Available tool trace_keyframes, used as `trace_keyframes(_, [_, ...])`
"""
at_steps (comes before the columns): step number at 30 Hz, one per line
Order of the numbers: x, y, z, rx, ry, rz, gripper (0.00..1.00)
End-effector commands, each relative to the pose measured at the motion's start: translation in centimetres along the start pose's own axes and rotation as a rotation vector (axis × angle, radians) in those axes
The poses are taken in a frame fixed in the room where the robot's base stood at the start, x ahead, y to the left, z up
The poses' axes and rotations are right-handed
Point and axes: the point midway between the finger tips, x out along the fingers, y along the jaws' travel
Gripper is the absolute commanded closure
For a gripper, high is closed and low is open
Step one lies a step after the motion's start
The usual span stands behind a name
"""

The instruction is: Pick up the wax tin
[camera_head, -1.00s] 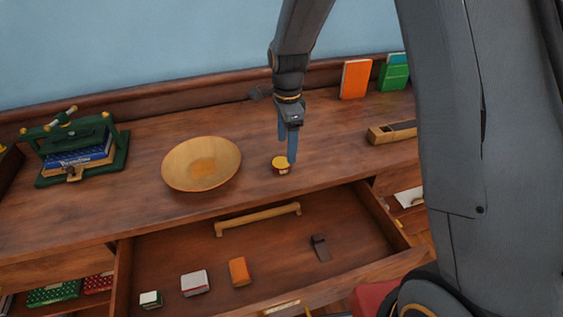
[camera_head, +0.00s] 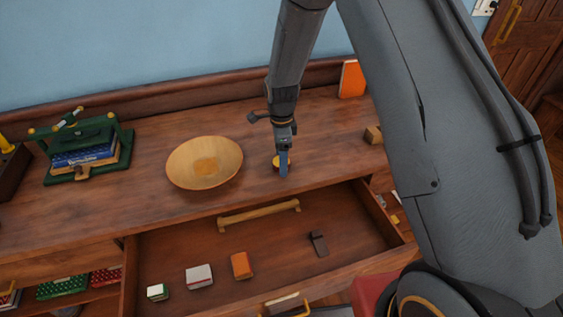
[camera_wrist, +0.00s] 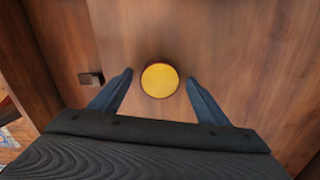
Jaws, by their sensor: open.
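The wax tin is a small round tin with a yellow lid and a dark red rim. In the wrist view the wax tin (camera_wrist: 160,80) lies between and slightly beyond the tips of my open blue fingers, with a gap on each side. In the head view the wax tin (camera_head: 277,161) stands on the wooden top near its front edge, partly hidden behind a finger. My gripper (camera_head: 283,165) points down at it, open and empty; its two fingers also show in the wrist view (camera_wrist: 160,84). I cannot tell the exact height of the fingertips.
A wooden bowl (camera_head: 205,163) stands left of the tin. A green book press (camera_head: 122,150) is further left. Below, an open drawer (camera_head: 180,243) holds several small boxes and a dark object (camera_head: 319,244). An orange book (camera_head: 352,79) stands at the back right.

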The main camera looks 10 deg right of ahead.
Motion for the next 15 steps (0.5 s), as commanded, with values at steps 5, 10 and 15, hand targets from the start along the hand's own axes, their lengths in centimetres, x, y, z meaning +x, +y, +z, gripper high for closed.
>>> trace_keyframes(5, [0.48, -0.01, -0.01, 0.0, 0.0, -0.001, 0.31])
trace_keyframes(10, [0.48, -0.01, 0.0, 0.0, 0.0, -0.001, 0.34])
trace_keyframes(15, [0.47, 0.0, 0.0, 0.0, 0.0, -0.001, 0.63])
